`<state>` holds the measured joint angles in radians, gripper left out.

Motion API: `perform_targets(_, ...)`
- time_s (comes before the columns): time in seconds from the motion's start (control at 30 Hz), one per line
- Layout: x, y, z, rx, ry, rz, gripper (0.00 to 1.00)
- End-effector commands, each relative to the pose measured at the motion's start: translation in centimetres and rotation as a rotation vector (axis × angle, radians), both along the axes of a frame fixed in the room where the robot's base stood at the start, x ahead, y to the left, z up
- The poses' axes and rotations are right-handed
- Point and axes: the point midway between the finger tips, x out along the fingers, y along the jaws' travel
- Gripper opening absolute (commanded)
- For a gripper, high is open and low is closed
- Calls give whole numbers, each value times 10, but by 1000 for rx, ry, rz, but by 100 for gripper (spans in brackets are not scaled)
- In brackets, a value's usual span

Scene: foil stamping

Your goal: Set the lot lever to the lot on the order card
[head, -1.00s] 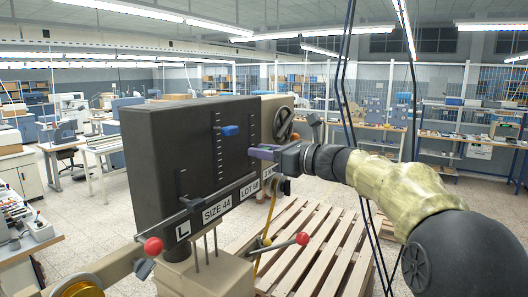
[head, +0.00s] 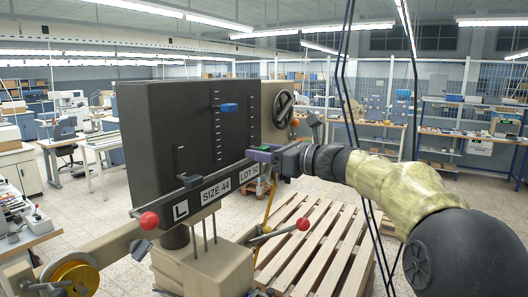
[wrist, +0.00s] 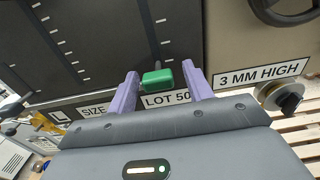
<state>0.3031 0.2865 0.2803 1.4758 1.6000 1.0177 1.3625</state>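My gripper (wrist: 160,75) is open, with one purple finger on each side of the green knob. A gap shows on the right side of the knob; the left finger is very close, and contact there cannot be told. In the head view my gripper (head: 262,154) is at the panel's lower right and largely hides the knob. I cannot identify a separate order card.
A blue knob (head: 229,107) stands high in the middle slot. The SIZE 44 plate (head: 216,191) and L plate (head: 181,210) are along the lower bar. Red ball handles (head: 149,220) stick out below. A 3 MM HIGH plate (wrist: 263,75) and dark dial (wrist: 289,101) are on the right.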

Motion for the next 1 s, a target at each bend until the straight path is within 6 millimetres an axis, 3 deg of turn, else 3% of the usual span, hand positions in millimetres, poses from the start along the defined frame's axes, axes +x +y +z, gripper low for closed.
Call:
perform_targets(0.2, -1, -2, 1, 1, -3, -1, 51)
perform_targets(0.37, -9, -15, 0, 0, -5, -4, 51)
perform_targets(1.0, -77, -119, -2, -1, -3, -5, 51)
